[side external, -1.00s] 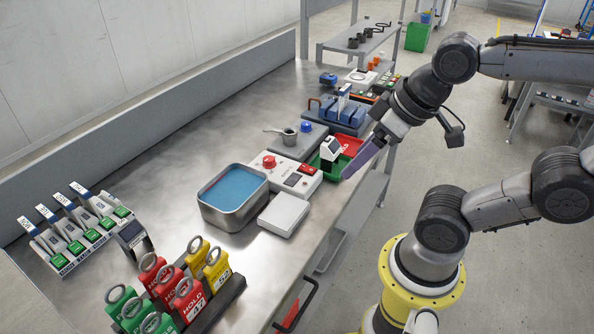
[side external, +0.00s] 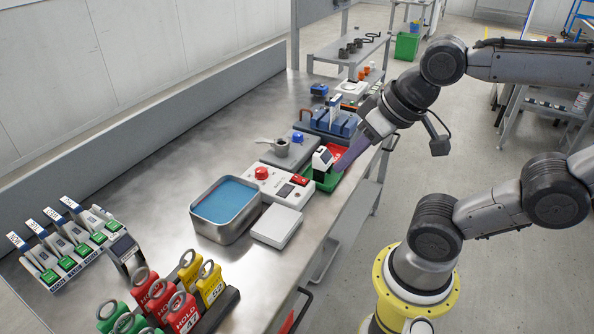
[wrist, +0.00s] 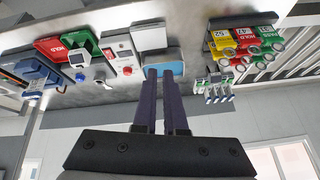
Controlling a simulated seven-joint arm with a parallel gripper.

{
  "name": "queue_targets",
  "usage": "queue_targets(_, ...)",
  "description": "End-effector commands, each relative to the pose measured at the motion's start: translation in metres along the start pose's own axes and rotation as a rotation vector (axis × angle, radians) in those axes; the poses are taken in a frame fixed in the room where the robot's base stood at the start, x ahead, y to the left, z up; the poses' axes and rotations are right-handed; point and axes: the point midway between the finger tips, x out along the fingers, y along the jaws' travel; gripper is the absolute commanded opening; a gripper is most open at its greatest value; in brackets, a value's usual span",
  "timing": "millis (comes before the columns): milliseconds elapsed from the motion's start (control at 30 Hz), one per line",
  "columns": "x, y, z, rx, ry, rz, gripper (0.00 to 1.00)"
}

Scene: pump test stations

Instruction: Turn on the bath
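The bath is an open metal tub of blue liquid (side external: 226,205) on the steel bench; it also shows in the wrist view (wrist: 178,68). A white control box beside it has a round red knob (side external: 261,173), a dark display (side external: 285,190) and a red rocker switch (side external: 299,180). The box also shows in the wrist view (wrist: 125,53). I cannot read the switch position. My gripper (side external: 338,168) is above the green and red trays, right of the box and apart from it. In the wrist view its two purple fingers (wrist: 159,75) stand slightly apart with nothing between them.
A small white device (side external: 322,160) stands in the green tray (side external: 328,183). HOLD tags (side external: 184,312) stand at front left, and a rack of green-labelled units (side external: 75,250) at left. The bench behind the bath is clear.

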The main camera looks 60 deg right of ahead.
Motion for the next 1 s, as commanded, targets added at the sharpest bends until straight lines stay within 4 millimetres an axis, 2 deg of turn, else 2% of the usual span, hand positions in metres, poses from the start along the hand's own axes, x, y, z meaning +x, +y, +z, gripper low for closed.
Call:
queue_targets(233, 0.003, -0.002, -0.058, 0.385, -0.015, 0.022, 0.00)
queue_targets(467, 0.030, 0.017, -0.113, 0.735, -0.059, 0.086, 0.00)
queue_targets(700, 0.077, 0.058, -0.157, 1.042, -0.112, 0.173, 0.00)
queue_targets(833, 0.106, 0.087, -0.170, 1.169, -0.147, 0.224, 0.00)
queue_targets(1000, 0.140, 0.124, -0.171, 1.260, -0.198, 0.280, 0.00)
